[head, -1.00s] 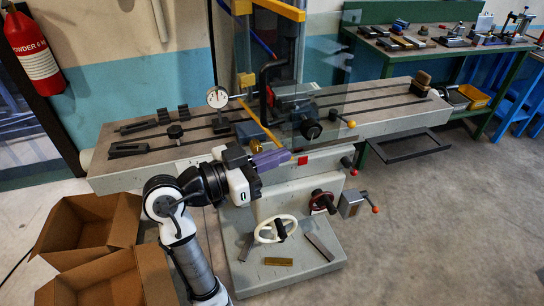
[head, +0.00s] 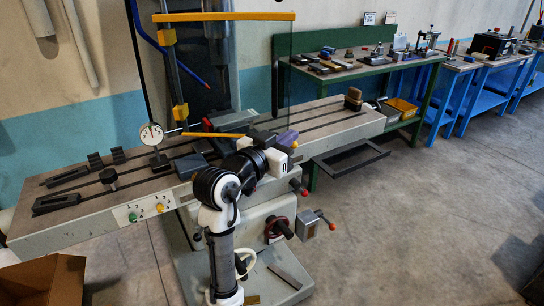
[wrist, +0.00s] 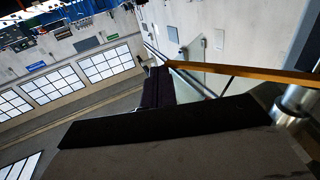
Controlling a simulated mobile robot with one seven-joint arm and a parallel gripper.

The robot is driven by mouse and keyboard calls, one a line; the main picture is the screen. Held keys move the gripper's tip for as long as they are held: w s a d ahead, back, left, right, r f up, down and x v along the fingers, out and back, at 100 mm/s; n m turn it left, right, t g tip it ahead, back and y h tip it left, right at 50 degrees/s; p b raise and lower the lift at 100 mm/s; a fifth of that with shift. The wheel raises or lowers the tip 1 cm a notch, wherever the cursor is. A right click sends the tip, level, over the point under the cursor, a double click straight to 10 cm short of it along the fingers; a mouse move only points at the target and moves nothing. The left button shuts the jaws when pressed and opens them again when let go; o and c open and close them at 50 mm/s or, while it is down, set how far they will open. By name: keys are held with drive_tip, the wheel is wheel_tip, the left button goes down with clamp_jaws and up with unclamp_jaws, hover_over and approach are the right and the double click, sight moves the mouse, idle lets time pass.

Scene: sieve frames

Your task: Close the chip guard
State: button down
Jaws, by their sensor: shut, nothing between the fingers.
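The chip guard is a clear panel (head: 262,65) with a yellow top bar (head: 222,17) and a yellow lower bar (head: 212,134). My gripper (head: 287,139) has purple fingers and is at the front of the table, right of the lower bar's end. The fingers (wrist: 158,88) are together and empty in the wrist view. A yellow bar (wrist: 240,72) of the guard crosses just beyond them there. I cannot tell whether they touch the panel.
The milling table (head: 345,122) runs across behind my arm. A dial gauge (head: 152,134) and clamping blocks (head: 95,160) stand at its left. A cardboard box (head: 45,280) is at the lower left. A green bench (head: 345,65) with tools is behind right. The floor at right is clear.

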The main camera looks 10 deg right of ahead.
drive_tip(key=w+d+n+t+y+p, duration=0.2)
drive_tip(key=w+d+n+t+y, duration=0.1)
drive_tip(key=w, duration=1.1)
drive_tip(key=shift+w+n+t+y, duration=0.25)
drive_tip(key=shift+n+t+y, duration=0.75)
drive_tip(key=shift+y, duration=0.7)
